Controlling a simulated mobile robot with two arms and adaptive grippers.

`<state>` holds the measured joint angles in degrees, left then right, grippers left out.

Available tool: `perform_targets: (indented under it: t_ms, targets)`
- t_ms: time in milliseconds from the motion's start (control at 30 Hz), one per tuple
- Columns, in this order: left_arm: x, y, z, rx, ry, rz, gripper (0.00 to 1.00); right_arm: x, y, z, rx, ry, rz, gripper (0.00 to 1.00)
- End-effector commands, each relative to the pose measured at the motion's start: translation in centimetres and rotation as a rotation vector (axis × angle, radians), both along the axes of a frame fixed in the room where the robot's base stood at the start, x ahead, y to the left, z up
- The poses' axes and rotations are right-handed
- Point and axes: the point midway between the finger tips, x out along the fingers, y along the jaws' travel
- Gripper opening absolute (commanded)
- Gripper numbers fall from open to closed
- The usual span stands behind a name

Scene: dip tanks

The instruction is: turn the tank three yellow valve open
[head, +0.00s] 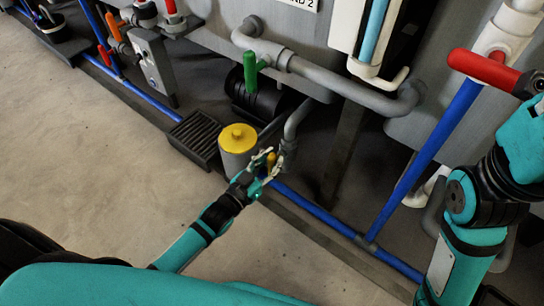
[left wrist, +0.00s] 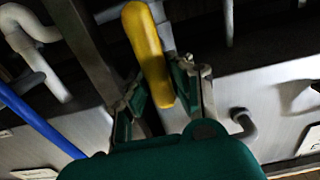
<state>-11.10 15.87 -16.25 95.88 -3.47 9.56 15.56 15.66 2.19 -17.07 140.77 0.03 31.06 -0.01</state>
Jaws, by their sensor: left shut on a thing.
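The yellow valve handle (head: 271,160) shows as a small piece between the fingers of my left gripper (head: 264,168), beside a grey pipe elbow low on the tank. In the left wrist view the yellow handle (left wrist: 147,50) is long and rounded and slants up from between the two fingers. My left gripper (left wrist: 163,90) is shut on its lower end there. The valve body is mostly hidden behind the fingers. My right arm shows at the right of the head view, but its fingers are out of sight.
A grey canister with a yellow lid (head: 238,136) stands just left of my left gripper. Blue pipe (head: 312,207) runs along the floor. The concrete floor (head: 110,160) at left is clear.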

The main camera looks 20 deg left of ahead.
Motion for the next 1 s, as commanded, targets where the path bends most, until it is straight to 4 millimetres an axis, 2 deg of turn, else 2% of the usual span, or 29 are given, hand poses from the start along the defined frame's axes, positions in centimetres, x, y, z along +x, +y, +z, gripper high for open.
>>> perform_targets:
  t_ms: [267, 300, 467, 767, 867, 1000]
  targets:
    - [0.0, 0.0, 0.0, -0.012, 0.002, 0.0, 0.0, -0.1, 0.0, -0.1, -0.001, -0.001, 0.001, 0.44]
    - [0.0, 0.0, 0.0, -0.012, 0.002, 0.0, 0.23, -0.1, 0.0, -0.1, -0.001, -0.001, 0.001, 0.44]
    - [0.0, 0.0, 0.0, -0.011, 0.002, 0.0, 0.43, -0.1, 0.0, -0.1, -0.002, -0.001, 0.002, 0.44]
    - [-0.2, 0.1, 0.0, -0.009, 0.002, 0.0, 0.44, -0.2, 0.0, 0.0, -0.002, -0.005, 0.002, 0.44]
    - [-1.0, 0.4, -0.1, -0.008, 0.003, 0.0, 0.44, -0.2, 0.0, 0.0, -0.002, -0.005, 0.002, 0.44]
    - [-3.4, 1.2, -0.1, -0.008, 0.006, 0.0, 0.44, -0.2, 0.0, 0.0, -0.002, -0.004, 0.002, 0.44]
